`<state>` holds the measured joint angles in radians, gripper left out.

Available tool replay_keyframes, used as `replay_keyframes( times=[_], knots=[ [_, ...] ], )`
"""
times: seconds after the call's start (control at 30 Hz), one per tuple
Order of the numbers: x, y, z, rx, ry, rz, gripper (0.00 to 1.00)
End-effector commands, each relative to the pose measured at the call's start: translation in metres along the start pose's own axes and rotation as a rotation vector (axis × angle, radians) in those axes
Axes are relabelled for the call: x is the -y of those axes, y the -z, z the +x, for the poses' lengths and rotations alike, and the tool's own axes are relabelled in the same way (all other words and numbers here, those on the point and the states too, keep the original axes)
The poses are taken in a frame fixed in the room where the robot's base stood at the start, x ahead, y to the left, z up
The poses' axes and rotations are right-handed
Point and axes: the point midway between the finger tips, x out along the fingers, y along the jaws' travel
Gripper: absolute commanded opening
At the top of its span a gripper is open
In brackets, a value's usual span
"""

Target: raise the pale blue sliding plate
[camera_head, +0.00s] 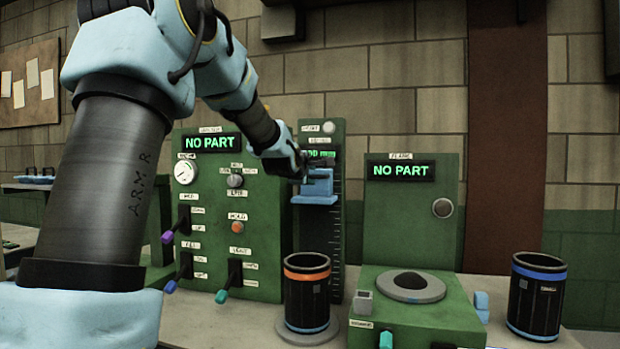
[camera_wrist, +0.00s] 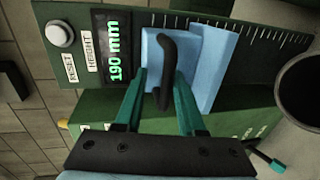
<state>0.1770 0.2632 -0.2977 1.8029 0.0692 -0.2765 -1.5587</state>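The pale blue sliding plate (camera_head: 315,199) sits high on the dark scale column (camera_head: 338,240) in the head view. In the wrist view the plate (camera_wrist: 215,70) carries a black curved handle (camera_wrist: 167,60). My gripper (camera_wrist: 160,78) is in front of the plate, its two teal fingers apart, one on each side of the handle. A gap shows between the fingers and the handle; whether the tips touch the plate cannot be told. In the head view my gripper (camera_head: 302,166) partly covers the plate's upper part. The height display (camera_wrist: 115,50) reads 190 mm.
A white reset button (camera_wrist: 60,34) is beside the display. A black cup with an orange band (camera_head: 307,292) stands below the plate. Green panels with levers (camera_head: 236,227) flank the column on the left; a flare station (camera_head: 410,210) is on the right. Another cup (camera_head: 536,298) stands farther right.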

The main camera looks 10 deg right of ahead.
Motion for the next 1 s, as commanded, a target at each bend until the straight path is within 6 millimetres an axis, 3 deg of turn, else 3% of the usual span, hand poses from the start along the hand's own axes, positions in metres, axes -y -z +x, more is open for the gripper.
replay_keyframes(
  times=[0.43,0.8,1.0],
  knots=[
    [0.004,0.001,-0.008,0.000,0.005,0.000,0.47],
    [0.000,0.002,-0.074,-0.003,0.003,0.004,0.47],
    [0.000,0.000,-0.100,-0.001,0.005,0.002,0.47]
  ],
)
